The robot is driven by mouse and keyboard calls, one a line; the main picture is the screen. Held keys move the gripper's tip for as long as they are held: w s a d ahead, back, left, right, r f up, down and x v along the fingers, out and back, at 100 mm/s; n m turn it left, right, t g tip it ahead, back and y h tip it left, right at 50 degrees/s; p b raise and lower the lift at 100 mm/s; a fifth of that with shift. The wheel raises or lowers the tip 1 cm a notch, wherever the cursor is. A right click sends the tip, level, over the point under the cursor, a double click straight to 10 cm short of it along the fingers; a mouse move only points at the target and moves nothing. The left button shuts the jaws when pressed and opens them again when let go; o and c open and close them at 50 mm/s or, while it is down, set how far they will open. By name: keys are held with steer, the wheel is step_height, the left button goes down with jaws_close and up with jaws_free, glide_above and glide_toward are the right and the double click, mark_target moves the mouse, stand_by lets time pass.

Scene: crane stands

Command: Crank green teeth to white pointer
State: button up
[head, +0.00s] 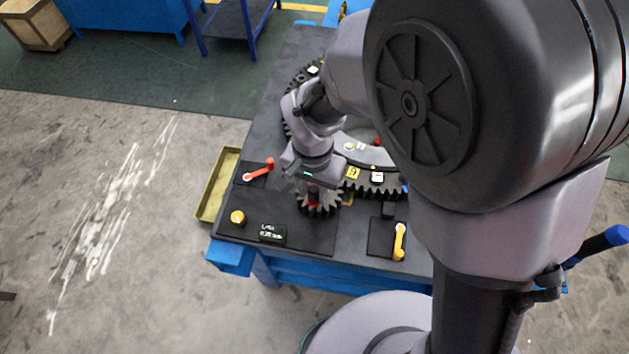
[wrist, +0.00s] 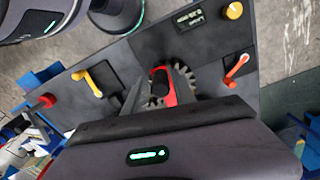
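My gripper (head: 313,199) points down over the small grey gear (head: 329,206) at the bench's near side. A red part (head: 313,196) shows at its fingertips. In the wrist view the red part (wrist: 164,88) sits between the two fingers (wrist: 160,92), with the small gear's teeth (wrist: 186,80) just beyond. Whether the fingers press on it I cannot tell. A large dark gear ring (head: 376,188) with a pale grey plate (head: 364,150) lies behind, partly hidden by my arm. A white marker (head: 313,69) is at the far toothed wheel (head: 300,80). I can make out no green teeth.
A red-orange lever (head: 259,170) is left of my gripper and a yellow lever (head: 399,241) is right. A yellow knob (head: 237,217) and a small display (head: 272,233) sit at the front left. An olive tray (head: 217,185) is at the left bench edge.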

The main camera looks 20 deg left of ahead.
jaws_close()
stand_by(1.2)
